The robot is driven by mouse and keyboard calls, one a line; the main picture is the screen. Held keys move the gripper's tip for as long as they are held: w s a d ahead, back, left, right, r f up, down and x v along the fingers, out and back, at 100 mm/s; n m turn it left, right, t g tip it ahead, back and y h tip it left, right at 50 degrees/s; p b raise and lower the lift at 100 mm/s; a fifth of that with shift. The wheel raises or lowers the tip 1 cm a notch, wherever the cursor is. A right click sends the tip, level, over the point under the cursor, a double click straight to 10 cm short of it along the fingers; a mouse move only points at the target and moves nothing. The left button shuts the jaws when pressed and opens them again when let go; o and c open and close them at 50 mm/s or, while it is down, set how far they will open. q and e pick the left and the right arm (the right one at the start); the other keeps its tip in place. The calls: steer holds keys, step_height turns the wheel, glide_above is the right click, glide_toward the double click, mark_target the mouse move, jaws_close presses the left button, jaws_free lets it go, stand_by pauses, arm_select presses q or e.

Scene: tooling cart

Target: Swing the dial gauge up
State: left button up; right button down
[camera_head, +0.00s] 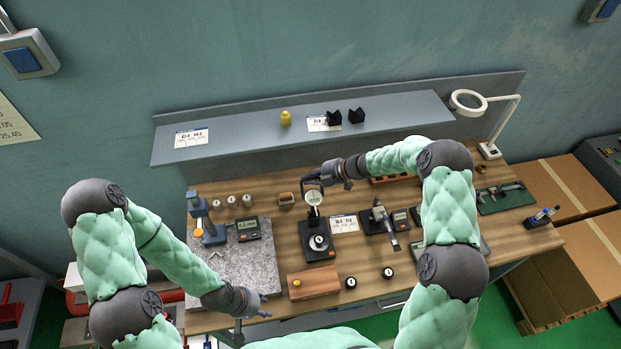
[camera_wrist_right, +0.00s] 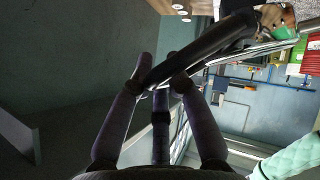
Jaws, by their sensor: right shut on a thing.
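The dial gauge (camera_head: 314,198) has a round white face and stands above a dark stand base (camera_head: 321,250) at the middle of the bench. My right gripper (camera_head: 322,178) is at the top of the gauge, shut on a dark arm-like part of it. In the right wrist view the fingertips (camera_wrist_right: 160,82) close on this long dark bar (camera_wrist_right: 212,38), which runs tilted up to the right. Whether the bar is joined to the stand is hard to tell. My left gripper (camera_head: 254,316) is open and empty by the bench's front edge, apart from the gauge.
A granite plate (camera_head: 245,270) with a blue stand (camera_head: 206,222) is left of the gauge. A wooden block (camera_head: 314,284) lies in front. Another dark fixture (camera_head: 380,218) stands to the right. A grey shelf (camera_head: 250,126) runs behind; a ring lamp (camera_head: 468,101) is at back right.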

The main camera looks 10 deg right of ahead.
steer(key=c, duration=1.5)
jaws_free()
steer(key=shift+o, duration=0.2)
steer(key=v, duration=1.2)
steer(key=shift+f, duration=0.1)
